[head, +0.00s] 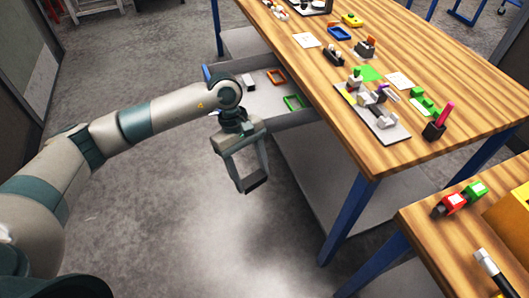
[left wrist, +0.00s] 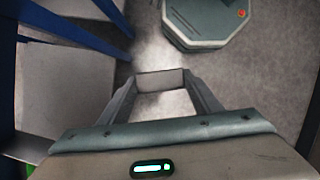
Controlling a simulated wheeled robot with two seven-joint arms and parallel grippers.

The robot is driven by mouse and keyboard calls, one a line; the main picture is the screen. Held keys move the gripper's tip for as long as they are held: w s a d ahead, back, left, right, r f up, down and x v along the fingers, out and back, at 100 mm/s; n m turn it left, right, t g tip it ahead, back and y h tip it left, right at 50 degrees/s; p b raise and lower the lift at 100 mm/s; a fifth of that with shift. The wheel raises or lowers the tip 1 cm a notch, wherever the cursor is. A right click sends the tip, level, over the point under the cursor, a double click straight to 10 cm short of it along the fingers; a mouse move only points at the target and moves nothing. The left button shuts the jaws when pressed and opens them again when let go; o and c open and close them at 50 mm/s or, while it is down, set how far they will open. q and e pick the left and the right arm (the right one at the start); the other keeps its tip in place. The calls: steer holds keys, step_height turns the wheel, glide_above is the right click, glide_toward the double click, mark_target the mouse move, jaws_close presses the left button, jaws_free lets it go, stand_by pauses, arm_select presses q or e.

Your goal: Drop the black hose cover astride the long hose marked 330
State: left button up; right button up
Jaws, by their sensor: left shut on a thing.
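My left gripper (head: 254,184) hangs over the open floor, left of the wooden table and in front of its open drawer. Its fingers point down and are shut on a small dark piece (head: 257,185), which looks like the black hose cover. In the left wrist view the piece (left wrist: 160,80) spans the gap between the two fingertips and looks greyish in the light. I cannot make out a long hose marked 330 in either view. My right gripper is not in view.
The wooden table (head: 330,85) carries a grey plate (head: 390,135) with several small parts. Its open drawer (head: 255,105) holds orange and green frames. A second table (head: 425,220) stands at lower right. Blue legs (head: 347,215) stand right of the gripper. The floor below it is clear.

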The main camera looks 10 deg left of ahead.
arm_select(q)
steer(key=s+a+f+m+g+y, duration=0.2)
steer(key=s+a+m, duration=0.3)
steer(key=s+m, duration=0.4)
steer(key=shift+a+f+m+y, duration=0.25)
steer(key=shift+f+m+y, duration=0.35)
steer(key=shift+f+m, duration=0.15)
steer(key=shift+s, duration=0.1)
